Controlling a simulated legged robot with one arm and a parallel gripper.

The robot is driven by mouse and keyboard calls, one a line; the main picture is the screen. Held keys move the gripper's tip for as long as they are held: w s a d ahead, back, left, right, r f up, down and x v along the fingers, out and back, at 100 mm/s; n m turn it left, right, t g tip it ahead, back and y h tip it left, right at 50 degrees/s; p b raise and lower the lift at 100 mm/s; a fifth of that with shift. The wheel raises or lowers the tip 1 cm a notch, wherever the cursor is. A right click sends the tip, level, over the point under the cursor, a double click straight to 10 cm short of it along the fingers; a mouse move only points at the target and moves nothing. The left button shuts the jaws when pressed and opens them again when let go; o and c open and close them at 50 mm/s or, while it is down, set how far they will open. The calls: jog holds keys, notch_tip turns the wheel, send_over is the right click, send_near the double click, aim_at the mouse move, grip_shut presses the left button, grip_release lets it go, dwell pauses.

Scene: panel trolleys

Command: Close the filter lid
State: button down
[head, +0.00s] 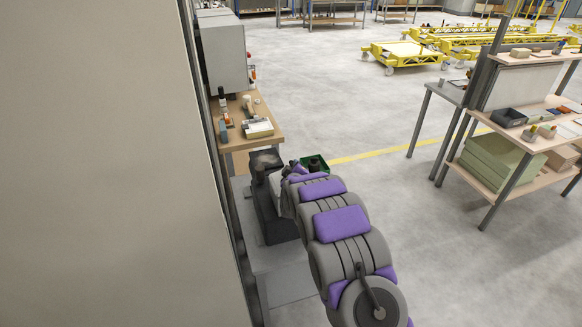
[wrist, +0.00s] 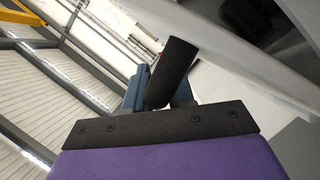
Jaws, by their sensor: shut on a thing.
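In the wrist view my gripper (wrist: 158,92) has its blue-grey fingers closed around a black bar (wrist: 173,66), which looks like a handle. A pale grey surface (wrist: 235,88) lies behind and to the right of the bar. I cannot tell whether it is the filter lid or how far the lid is open. In the head view my arm reaches away beside a dark stand (head: 272,212); the gripper itself is hidden there.
A wooden bench (head: 262,133) with tools stands beyond the stand. A green bin (head: 315,164) is beside the arm's far end. A large beige panel (head: 95,160) fills the left. Shelving (head: 513,137) stands at right, with clear floor between. Yellow trolleys (head: 404,53) are farther back.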

jog(key=shift+d+f, duration=0.1)
jog(key=shift+f, duration=0.35)
jog(key=c, duration=1.1)
grip_release()
jog(key=shift+o, duration=0.2)
jog(key=shift+r, duration=0.1)
jog(key=shift+s+r, duration=0.25)
jog(key=shift+s, duration=0.3)
jog(key=v, duration=1.6)
jog(key=shift+a+f+p, duration=0.15)
jog(key=shift+a+p, duration=0.15)
